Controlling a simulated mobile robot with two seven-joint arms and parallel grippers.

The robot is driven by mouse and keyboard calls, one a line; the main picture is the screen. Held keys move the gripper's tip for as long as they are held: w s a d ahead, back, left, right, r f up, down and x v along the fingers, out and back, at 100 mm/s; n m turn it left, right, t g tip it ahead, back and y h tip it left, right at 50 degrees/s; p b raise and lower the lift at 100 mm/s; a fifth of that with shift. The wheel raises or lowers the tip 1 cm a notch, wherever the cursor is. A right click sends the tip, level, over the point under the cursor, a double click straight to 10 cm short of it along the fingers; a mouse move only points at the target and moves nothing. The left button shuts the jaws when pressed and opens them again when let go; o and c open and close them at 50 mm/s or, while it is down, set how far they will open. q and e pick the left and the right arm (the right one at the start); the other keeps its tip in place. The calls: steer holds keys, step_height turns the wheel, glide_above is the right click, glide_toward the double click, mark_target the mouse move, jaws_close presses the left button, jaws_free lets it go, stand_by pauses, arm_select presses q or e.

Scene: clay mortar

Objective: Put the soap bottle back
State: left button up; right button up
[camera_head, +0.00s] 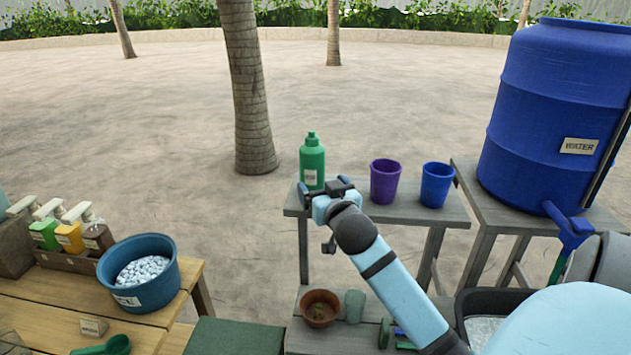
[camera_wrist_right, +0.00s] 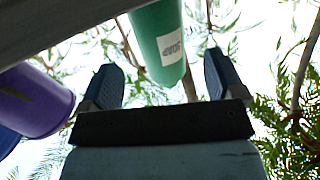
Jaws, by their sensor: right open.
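The soap bottle, taken to be the green bottle with a pale label (camera_head: 312,166), stands upright near the left end of a grey wooden table (camera_head: 400,212). My right gripper (camera_head: 325,186) is at the near side of the bottle and hides part of its base. In the right wrist view the bottle (camera_wrist_right: 160,42) shows between the two spread fingers of the right gripper (camera_wrist_right: 160,78), with a visible gap on each side. The right gripper is open and holds nothing. My left gripper does not show.
A purple cup (camera_head: 385,181) and a blue cup (camera_head: 437,184) stand right of the bottle. A large blue water barrel (camera_head: 545,110) is farther right. Pump dispensers (camera_head: 70,238) and a blue tub (camera_head: 140,272) sit on the left table. A brown bowl (camera_head: 320,308) is below.

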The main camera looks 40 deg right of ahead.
steer(key=s+a+f+n+g+y, duration=0.1)
steer(key=s+a+f+n+y, duration=0.1)
steer(key=s+a+f, duration=0.4)
steer(key=s+a+f+n+g+y, duration=0.2)
steer(key=s+a+f+y, duration=0.3)
steer(key=a+f, duration=0.7)
steer(key=s+a+f+n+g+y, duration=0.2)
steer(key=s+a+f, duration=0.7)
steer(key=f, duration=0.9)
steer(key=shift+a+f+n+y+b, duration=0.2)
steer(key=shift+a+n+y+b, duration=0.15)
steer(key=shift+a+n+y, duration=0.45)
